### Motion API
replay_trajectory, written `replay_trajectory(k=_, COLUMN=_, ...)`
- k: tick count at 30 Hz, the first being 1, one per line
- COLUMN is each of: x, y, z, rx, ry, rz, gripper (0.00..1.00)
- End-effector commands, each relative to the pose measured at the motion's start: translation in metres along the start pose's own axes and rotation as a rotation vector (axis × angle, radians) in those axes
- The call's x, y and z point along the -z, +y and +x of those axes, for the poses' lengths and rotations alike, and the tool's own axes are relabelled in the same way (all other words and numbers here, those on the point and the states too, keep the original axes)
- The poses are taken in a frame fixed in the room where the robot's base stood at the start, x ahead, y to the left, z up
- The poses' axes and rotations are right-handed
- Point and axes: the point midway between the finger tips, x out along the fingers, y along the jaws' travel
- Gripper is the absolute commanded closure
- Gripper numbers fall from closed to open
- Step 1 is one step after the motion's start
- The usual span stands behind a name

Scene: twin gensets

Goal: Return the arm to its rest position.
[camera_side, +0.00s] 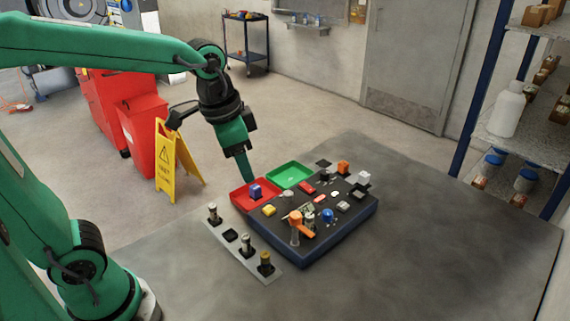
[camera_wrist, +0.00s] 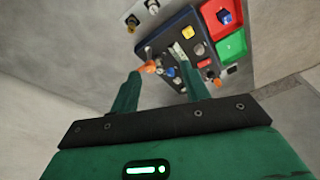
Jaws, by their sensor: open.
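My gripper (camera_side: 243,168) hangs from the raised arm, just above the red tray (camera_side: 239,199) in the side view. In the wrist view its two green fingers (camera_wrist: 162,88) are spread apart with nothing between them. A purple-blue block (camera_side: 255,191) sits in the red tray; it also shows in the wrist view (camera_wrist: 225,16). The fingertips appear apart from the block, though the exact height is hard to tell.
A dark blue panel (camera_side: 340,232) with several knobs and blocks stands beside the red tray and a green tray (camera_side: 290,175). A grey strip with several posts (camera_side: 230,247) lies in front. A yellow sign (camera_side: 166,165) stands beyond the table; shelves (camera_side: 520,135) are at right.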

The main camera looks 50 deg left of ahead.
Motion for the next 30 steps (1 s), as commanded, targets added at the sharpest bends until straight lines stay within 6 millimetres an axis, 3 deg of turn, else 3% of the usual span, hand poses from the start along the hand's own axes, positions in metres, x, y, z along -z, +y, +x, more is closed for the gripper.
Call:
replay_trajectory(k=6, x=-0.035, y=-0.005, z=-0.014, rx=0.034, ry=0.085, rz=-0.140, gripper=0.54)
replay_trajectory(k=16, x=-0.081, y=-0.007, z=-0.020, rx=0.073, ry=0.201, rz=-0.333, gripper=0.54)
replay_trajectory(k=22, x=-0.093, y=-0.006, z=-0.019, rx=0.083, ry=0.239, rz=-0.389, gripper=0.54)
replay_trajectory(k=30, x=-0.095, y=-0.006, z=-0.018, rx=0.084, ry=0.243, rz=-0.400, gripper=0.54)
